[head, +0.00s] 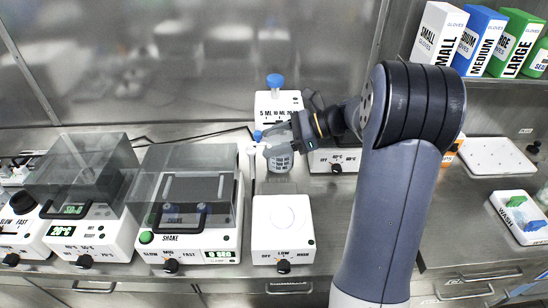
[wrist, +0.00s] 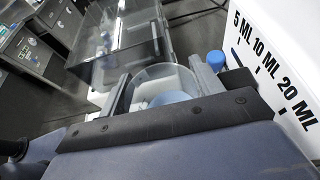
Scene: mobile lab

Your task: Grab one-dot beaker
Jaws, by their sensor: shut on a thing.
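A clear glass beaker (head: 280,163) is at my gripper (head: 273,140) in the head view, behind the small white hotplate-like device. In the wrist view the beaker's round rim and bluish inside (wrist: 168,84) show between the two fingers of my gripper (wrist: 163,88), which is shut on it. The beaker looks roughly upright. I cannot make out a dot mark on it, and my gripper partly hides it. I cannot tell whether its base touches the bench.
A white dispenser marked 5, 10, 20 ML (head: 292,101) stands behind my gripper. A blue cap (head: 257,136) is just left of it. The covered shaker (head: 190,205) is on the left, the white-topped stirrer (head: 283,222) in front. A white tray (head: 497,156) lies right.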

